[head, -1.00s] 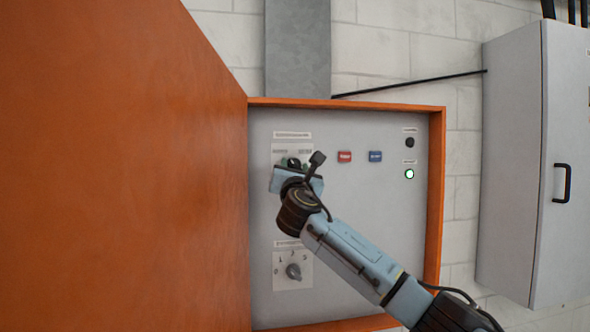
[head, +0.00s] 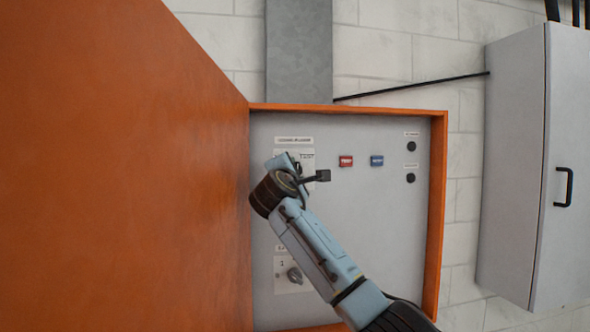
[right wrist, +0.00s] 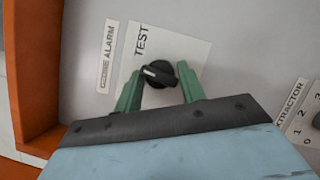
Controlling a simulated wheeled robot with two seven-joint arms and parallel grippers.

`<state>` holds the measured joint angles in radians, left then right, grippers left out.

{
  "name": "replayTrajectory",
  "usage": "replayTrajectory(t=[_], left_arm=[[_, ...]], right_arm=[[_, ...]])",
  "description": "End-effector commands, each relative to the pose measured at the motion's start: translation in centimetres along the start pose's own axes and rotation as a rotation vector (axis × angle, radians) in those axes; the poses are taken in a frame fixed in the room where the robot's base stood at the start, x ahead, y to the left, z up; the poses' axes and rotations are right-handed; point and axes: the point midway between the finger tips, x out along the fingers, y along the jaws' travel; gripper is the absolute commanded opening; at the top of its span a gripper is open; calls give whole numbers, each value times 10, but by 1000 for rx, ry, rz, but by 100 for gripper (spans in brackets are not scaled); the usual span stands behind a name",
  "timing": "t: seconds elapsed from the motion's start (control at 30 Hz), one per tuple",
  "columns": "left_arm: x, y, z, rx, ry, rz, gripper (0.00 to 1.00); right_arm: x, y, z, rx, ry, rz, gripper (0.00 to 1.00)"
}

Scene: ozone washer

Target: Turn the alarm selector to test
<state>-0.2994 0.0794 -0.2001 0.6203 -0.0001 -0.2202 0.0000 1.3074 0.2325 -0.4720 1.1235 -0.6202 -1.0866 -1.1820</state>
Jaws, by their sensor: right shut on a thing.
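The alarm selector is a black knob (right wrist: 157,74) with a white pointer mark, on a white plate (right wrist: 177,48) marked TEST, beside a strip label ending in ALARM (right wrist: 107,55). My right gripper (right wrist: 160,80) has its green fingers on either side of the knob and is shut on it. The knob's white mark points to the left in the wrist view, below the word TEST. In the head view my right gripper (head: 285,166) is turned at the selector plate and covers most of the knob. My left gripper is not in view.
A red button (head: 346,161), a blue button (head: 376,160) and two dark lamps (head: 411,178) are on the grey panel. An extractor selector (head: 294,275) sits lower down. The open orange door (head: 120,170) stands close on the left; a grey cabinet (head: 515,165) is at right.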

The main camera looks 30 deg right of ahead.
Motion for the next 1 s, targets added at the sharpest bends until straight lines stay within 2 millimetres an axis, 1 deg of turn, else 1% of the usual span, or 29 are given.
replayTrajectory(t=[0.03, 0.5, 0.8, 1.0], left_arm=[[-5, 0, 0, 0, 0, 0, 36], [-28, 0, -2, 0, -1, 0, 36], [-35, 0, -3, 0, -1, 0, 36], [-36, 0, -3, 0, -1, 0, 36]], right_arm=[[0, 6, 1, 43, 4, -12, 17], [0, 9, 4, 424, 27, -173, 17], [1, 9, 5, 573, 36, -235, 17], [1, 9, 6, 618, 39, -253, 17]])
